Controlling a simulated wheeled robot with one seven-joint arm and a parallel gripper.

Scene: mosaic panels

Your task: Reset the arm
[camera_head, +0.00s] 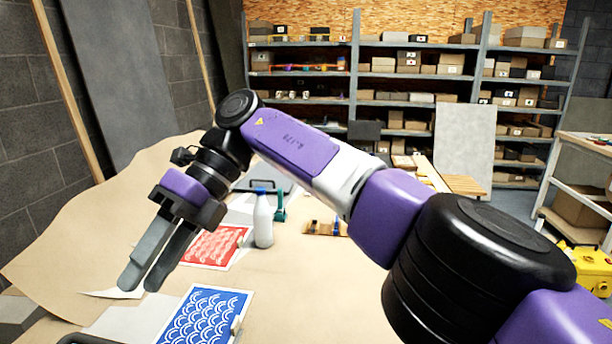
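My arm, purple, black and white, reaches from the lower right across the view. Its wrist bends down on the left side. My gripper (142,283) hangs over the left part of the paper-covered table (120,215). Its two long grey fingers point down and to the left, with a narrow gap between them along their length. I see nothing held between them. The fingertips are left of the blue patterned panel (197,316). Whether they touch the table I cannot tell.
A red patterned panel (213,247) lies behind the blue one. A white bottle with a blue cap (263,222) stands right of it, near a teal tool (280,207). A small wooden piece (324,228) lies farther right. Shelves with boxes (400,90) fill the back.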

